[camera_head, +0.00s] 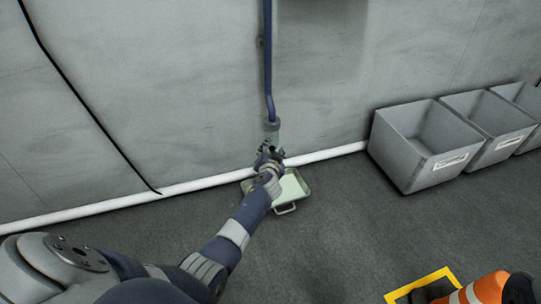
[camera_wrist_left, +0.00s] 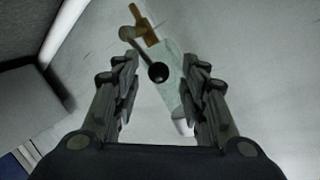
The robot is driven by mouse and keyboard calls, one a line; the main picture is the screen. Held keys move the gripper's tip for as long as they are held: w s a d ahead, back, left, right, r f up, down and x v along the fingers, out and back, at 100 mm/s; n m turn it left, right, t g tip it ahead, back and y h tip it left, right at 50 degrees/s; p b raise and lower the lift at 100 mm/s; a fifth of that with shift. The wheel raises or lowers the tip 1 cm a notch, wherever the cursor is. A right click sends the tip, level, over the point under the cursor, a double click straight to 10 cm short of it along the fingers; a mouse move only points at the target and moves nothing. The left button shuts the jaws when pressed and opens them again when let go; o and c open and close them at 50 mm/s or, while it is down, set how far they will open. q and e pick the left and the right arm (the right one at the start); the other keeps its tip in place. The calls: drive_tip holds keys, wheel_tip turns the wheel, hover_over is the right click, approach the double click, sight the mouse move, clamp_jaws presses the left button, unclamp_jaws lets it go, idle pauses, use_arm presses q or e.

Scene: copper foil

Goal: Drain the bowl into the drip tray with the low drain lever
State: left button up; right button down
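The drain lever (camera_wrist_left: 137,50) shows in the left wrist view as a thin dark rod with a round black knob (camera_wrist_left: 158,73). It joins a brass-coloured fitting (camera_wrist_left: 146,28). The pale, translucent bowl (camera_wrist_left: 172,75) lies behind the knob. My left gripper (camera_wrist_left: 158,80) is open, with a finger on each side of the knob and a gap to both. In the head view my left gripper (camera_head: 270,154) is at the foot of the blue pipe and hides the lever. The pale green drip tray (camera_head: 292,188) sits on the floor below, partly covered by my arm. My right gripper is out of view.
A blue pipe (camera_head: 268,60) runs down the grey wall (camera_head: 170,80) to a grey collar (camera_head: 272,126). Grey bins (camera_head: 420,145) stand along the wall at right. An orange-and-white striped object (camera_head: 485,290) and yellow marking are at bottom right. The floor between is clear.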

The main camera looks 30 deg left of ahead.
use_arm(q)
drive_tip(key=v, duration=1.1)
drive_tip(key=shift+s, duration=0.35)
drive_tip(key=shift+d+r, duration=0.15)
drive_tip(key=shift+r, duration=0.05)
